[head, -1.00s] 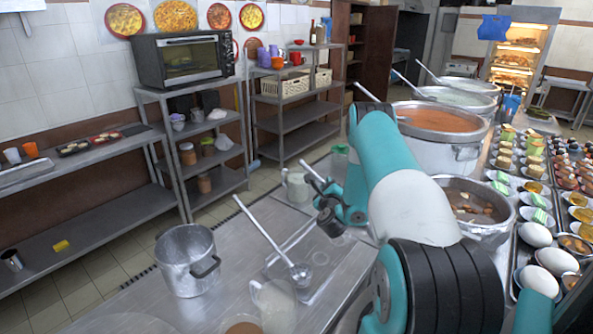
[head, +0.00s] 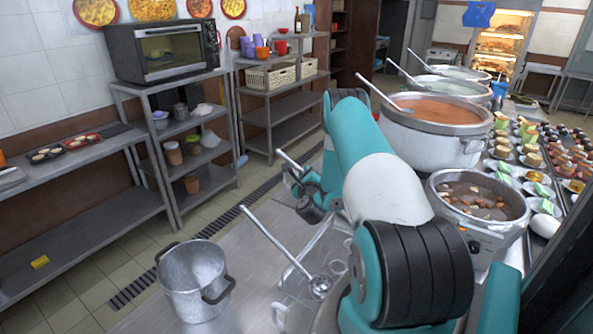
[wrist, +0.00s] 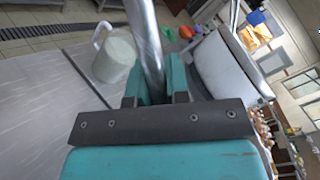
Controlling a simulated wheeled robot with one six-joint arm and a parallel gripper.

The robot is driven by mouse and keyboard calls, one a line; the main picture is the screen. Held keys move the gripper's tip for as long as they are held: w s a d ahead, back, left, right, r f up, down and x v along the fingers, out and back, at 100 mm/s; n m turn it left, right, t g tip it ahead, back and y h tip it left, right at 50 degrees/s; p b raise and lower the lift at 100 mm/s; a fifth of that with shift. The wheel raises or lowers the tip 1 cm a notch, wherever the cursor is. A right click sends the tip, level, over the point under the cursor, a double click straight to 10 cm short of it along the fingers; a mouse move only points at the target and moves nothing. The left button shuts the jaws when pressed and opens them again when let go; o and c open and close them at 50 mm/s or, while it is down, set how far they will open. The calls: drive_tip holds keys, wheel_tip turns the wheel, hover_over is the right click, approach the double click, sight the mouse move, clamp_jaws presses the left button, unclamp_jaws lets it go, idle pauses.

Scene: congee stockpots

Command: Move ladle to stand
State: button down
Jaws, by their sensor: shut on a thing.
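My gripper (head: 312,192) is in front of the large soup pots, mostly hidden behind my own arm in the head view. In the wrist view my gripper (wrist: 163,88) is shut on a shiny metal shaft, which looks like the handle of a ladle (wrist: 147,40). A short piece of this ladle (head: 287,158) shows in the head view; its bowl is hidden. A second ladle (head: 275,240) lies slanted over the steel counter, its bowl at the lower right. A thin metal frame beneath it may be the stand (head: 305,257), but I cannot tell.
An empty pot (head: 193,280) stands on the counter (head: 235,255) at the left. A large orange soup pot (head: 425,145) and a smaller pot (head: 470,235) stand at the right. A white pitcher (wrist: 115,55) is near my gripper in the wrist view. Shelves (head: 185,155) line the left wall.

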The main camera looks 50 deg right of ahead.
wheel_tip(320, 180, down, 10)
drive_tip(key=b, duration=0.8)
drive_tip(key=shift+b, duration=0.55)
idle(0.4)
drive_tip(key=shift+s+f+b, duration=0.1)
drive_tip(key=shift+f+b, duration=0.35)
drive_tip(key=shift+b, duration=0.05)
drive_tip(key=c, duration=1)
unclamp_jaws()
drive_tip(key=shift+a, duration=0.15)
